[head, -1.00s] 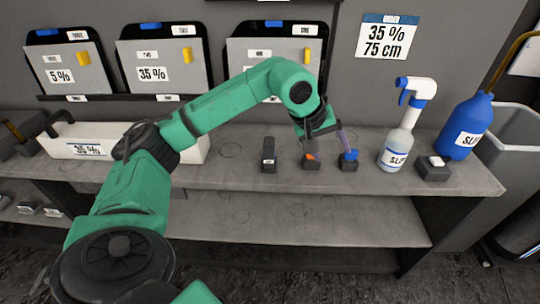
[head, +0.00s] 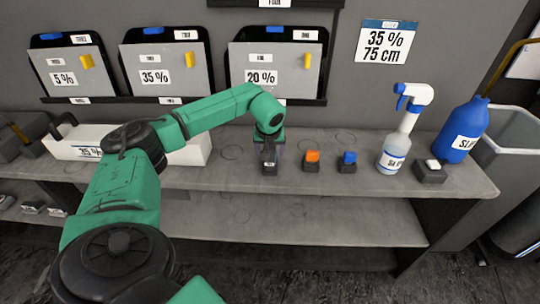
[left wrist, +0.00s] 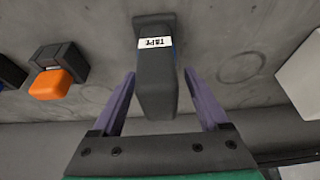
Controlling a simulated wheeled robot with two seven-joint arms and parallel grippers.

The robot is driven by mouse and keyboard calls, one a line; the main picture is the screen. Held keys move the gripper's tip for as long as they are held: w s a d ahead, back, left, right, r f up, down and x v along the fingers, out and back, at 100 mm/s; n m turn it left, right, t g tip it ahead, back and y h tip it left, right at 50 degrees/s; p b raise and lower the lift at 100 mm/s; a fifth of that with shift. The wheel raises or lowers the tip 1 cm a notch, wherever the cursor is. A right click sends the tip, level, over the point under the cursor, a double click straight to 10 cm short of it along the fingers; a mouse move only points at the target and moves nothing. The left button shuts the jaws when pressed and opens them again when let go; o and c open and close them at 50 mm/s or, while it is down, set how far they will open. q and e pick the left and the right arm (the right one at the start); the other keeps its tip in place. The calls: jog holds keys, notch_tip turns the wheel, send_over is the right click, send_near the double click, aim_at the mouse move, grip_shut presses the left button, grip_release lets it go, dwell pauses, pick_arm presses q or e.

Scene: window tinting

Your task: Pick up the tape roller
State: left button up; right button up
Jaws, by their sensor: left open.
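A dark upright holder (head: 269,167) stands on the grey counter in the head view. In the left wrist view this holder (left wrist: 154,65) carries a white label reading "TAPE", with a thin blue sliver beside it. The tape roller itself cannot be clearly made out; it may be partly hidden at the holder. My left gripper (left wrist: 155,100) is open, its two purple fingers on either side of the dark body, with gaps showing. My right gripper is not in view.
To the right on the counter stand an orange-topped block (head: 312,160), a blue-topped block (head: 348,162), a spray bottle (head: 396,148) and a blue bottle (head: 465,130). A long white box (head: 190,148) is to the left. Film panels hang on the wall behind.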

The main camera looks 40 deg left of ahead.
pick_arm(q)
jog(key=shift+w+f, duration=0.1)
jog(key=shift+f, duration=0.1)
jog(key=shift+r, duration=0.1)
grip_shut()
jog(key=shift+r, duration=0.1)
